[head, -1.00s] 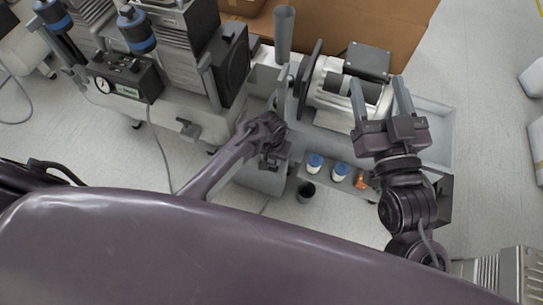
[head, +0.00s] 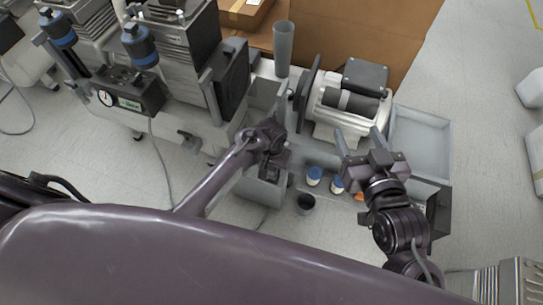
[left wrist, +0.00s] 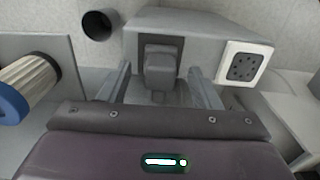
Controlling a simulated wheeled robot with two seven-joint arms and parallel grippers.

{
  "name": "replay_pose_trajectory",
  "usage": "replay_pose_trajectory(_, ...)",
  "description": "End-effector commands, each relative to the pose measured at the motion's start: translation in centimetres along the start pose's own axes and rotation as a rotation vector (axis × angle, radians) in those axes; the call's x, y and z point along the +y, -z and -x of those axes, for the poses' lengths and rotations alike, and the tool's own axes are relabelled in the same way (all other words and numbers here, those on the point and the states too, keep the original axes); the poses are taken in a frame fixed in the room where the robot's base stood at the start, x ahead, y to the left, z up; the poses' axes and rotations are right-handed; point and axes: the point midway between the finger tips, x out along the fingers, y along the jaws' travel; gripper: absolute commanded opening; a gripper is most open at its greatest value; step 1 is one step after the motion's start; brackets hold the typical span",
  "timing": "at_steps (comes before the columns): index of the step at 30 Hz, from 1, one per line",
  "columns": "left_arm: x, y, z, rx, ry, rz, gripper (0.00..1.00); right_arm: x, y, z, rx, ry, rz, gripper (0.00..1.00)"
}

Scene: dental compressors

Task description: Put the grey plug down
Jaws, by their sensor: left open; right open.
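The grey plug (left wrist: 160,66) is a small blocky piece in the left wrist view. It sits at a dark recess in the grey box (left wrist: 203,33), between the two fingers of my left gripper (left wrist: 158,82). The fingers are open, with a visible gap on each side of the plug. In the head view my left gripper (head: 273,160) is low over the grey box (head: 258,192), and I cannot make out the plug there. My right gripper (head: 360,144) is open and empty, in front of the motor.
A white socket (left wrist: 243,66) is on the box's right. A dark cup (head: 305,203) stands beside the box. A grey tray (head: 421,143) at the right is empty. Compressor units (head: 178,70) fill the left back.

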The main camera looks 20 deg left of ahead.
Motion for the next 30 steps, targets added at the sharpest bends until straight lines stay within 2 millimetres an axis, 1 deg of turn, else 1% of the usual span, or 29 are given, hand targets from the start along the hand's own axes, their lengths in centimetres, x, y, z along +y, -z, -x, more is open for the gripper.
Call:
replay_pose_trajectory(1,0.0,0.0,0.5,0.0,-0.001,0.0,0.57,-0.1,-1.1,0.2,-0.055,0.002,-0.003,0.6)
replay_pose_trajectory(3,0.0,0.0,0.9,0.0,0.0,0.0,0.57,-0.2,-2.8,0.5,-0.132,0.004,-0.006,0.6)
replay_pose_trajectory(8,0.0,0.0,2.0,0.001,-0.001,0.0,0.57,-0.6,-6.7,1.6,-0.308,0.01,-0.015,0.6)
replay_pose_trajectory(15,0.1,0.0,3.5,0.001,-0.001,0.0,0.57,-1.2,-11.9,4.3,-0.563,0.021,-0.025,0.6)
replay_pose_trajectory(21,0.0,0.0,5.1,0.0,-0.001,0.0,0.57,-1.3,-14.8,6.7,-0.737,0.024,-0.032,0.6)
replay_pose_trajectory(26,0.0,0.0,5.6,0.0,-0.001,0.0,0.57,-1.4,-16.0,7.8,-0.809,0.025,-0.034,0.6)
replay_pose_trajectory(29,0.1,-0.5,5.7,0.009,-0.006,-0.01,0.57,-1.4,-16.3,8.0,-0.825,0.026,-0.035,0.6)
replay_pose_trajectory(30,0.2,-0.9,5.6,0.018,-0.01,-0.019,0.57,-1.4,-16.3,8.1,-0.828,0.026,-0.035,0.6)
